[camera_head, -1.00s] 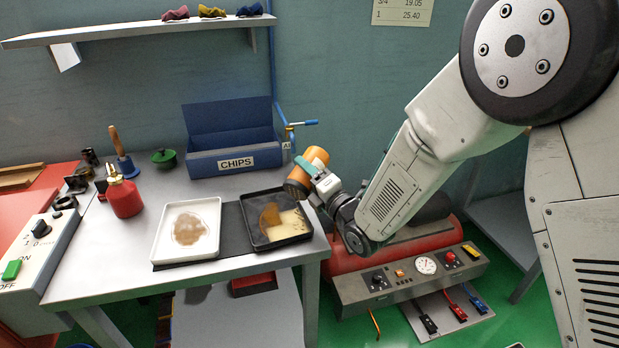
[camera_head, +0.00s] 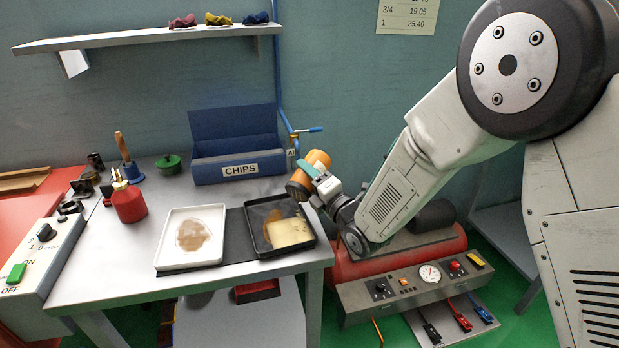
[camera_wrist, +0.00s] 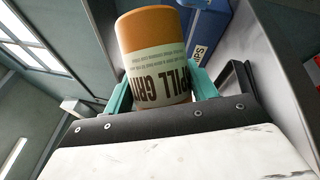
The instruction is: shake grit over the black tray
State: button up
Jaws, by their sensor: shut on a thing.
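An orange shaker can (camera_head: 316,160) with a pale label is held in my gripper (camera_head: 308,174), tilted over the back right part of the black tray (camera_head: 258,252). In the wrist view the can (camera_wrist: 152,30) sits between the teal fingers of my gripper (camera_wrist: 160,90), and its label reads partly "SPILL GRIT", upside down. The black tray holds a pale yellowish patch (camera_head: 290,232) and a brownish piece or patch beside it. I cannot tell whether grit is falling from the can.
A white tray (camera_head: 165,262) with a brown stain stands left of the black tray. A blue CHIPS bin (camera_head: 205,172) is behind. A red oil can (camera_head: 129,204), a green pot (camera_head: 168,162) and a brush stand at left. A red compressor (camera_head: 345,268) is below right.

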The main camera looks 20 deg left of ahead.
jog(key=shift+w+a, duration=0.1)
jog(key=shift+w, duration=0.05)
jog(key=shift+w+a, duration=0.65)
jog(key=shift+w, duration=0.2)
jog(key=shift+w+a, duration=0.65)
jog(key=shift+w, duration=0.2)
jog(key=shift+w+a, duration=0.7)
jog(key=shift+w, duration=0.2)
jog(key=shift+w+a, duration=0.65)
jog(key=shift+w, duration=0.25)
jog(key=s+a, duration=0.2)
jog(key=a, duration=0.1)
jog(key=shift+s+a, duration=0.25)
jog(key=shift+s, duration=0.05)
dwell(0.7)
